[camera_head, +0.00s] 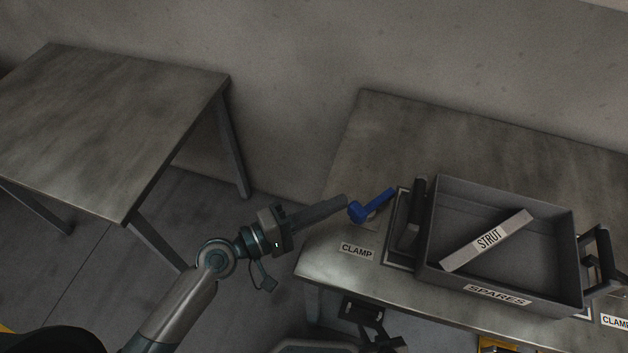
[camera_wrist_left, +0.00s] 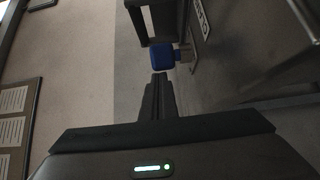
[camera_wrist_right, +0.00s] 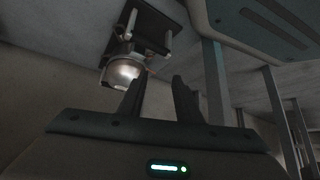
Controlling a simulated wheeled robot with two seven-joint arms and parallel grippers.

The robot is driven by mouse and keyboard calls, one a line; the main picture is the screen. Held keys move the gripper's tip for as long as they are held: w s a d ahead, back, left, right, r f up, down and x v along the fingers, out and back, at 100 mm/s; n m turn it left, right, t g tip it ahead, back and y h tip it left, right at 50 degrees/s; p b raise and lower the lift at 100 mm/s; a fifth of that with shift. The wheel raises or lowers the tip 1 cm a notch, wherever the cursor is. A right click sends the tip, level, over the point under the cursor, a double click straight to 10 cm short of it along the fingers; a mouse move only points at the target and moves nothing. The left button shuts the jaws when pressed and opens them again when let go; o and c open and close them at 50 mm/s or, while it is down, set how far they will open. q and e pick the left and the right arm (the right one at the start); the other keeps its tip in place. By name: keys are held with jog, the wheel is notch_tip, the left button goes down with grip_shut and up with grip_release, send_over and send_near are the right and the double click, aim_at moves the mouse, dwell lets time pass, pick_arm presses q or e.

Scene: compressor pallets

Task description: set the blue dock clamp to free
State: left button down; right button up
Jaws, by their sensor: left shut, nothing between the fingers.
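The blue dock clamp (camera_head: 371,206) is on the right-hand table, left of the spares crate, behind a CLAMP label (camera_head: 357,251). Its blue arm slants up to the right from a thicker blue end. In the left wrist view its blue end (camera_wrist_left: 161,57) is just beyond my fingertips. My left gripper (camera_head: 343,202) is shut and empty, its tips close to the left side of the blue end. I cannot tell whether they touch. The shut fingers also show in the left wrist view (camera_wrist_left: 159,82). My right gripper (camera_wrist_right: 158,88) is open and empty, low near the table's front.
A grey SPARES crate (camera_head: 443,276) with dark handles stands right of the clamp, holding a STRUT bar (camera_head: 510,229). Another CLAMP label (camera_head: 615,322) is at the right edge. A bare table (camera_head: 110,120) stands at left, with a floor gap between the tables.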

pick_arm(q)
jog(key=shift+s+d+f, duration=0.1)
jog(key=shift+s+d, duration=0.1)
jog(key=shift+s, duration=0.25)
pick_arm(e)
jog(key=shift+s+d+f+g, duration=0.2)
jog(key=shift+s+f, duration=0.15)
jog(key=shift+s, duration=0.15)
jog(key=shift+s+d+f+g, duration=0.1)
jog(key=shift+s+f+g, duration=0.15)
jog(key=shift+s, duration=0.2)
jog(key=shift+f, duration=0.1)
